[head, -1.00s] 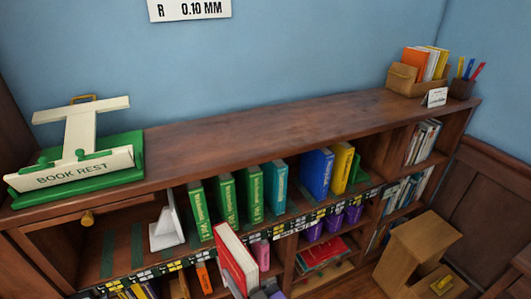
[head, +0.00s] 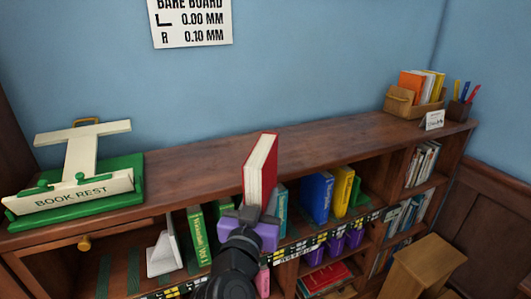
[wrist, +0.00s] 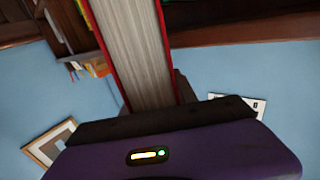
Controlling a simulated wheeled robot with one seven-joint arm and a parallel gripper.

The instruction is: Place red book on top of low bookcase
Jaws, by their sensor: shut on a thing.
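The red book (head: 260,167) stands upright in my gripper (head: 251,212), its pale page edges facing the head camera. My gripper is shut on the lower part of the book. In the wrist view the book (wrist: 137,55) rises from the purple gripper body, and the fingers are mostly hidden. The low bookcase (head: 200,168) has a brown wooden top. In the head view the book overlaps the front part of that top; I cannot tell whether it touches it.
A green and cream book rest (head: 85,185) stands on the top's left end. A wooden box of cards (head: 413,104), a small sign (head: 432,120) and a pen cup (head: 459,110) stand at the right end. The middle of the top is clear. A wooden step stool (head: 425,265) stands at lower right.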

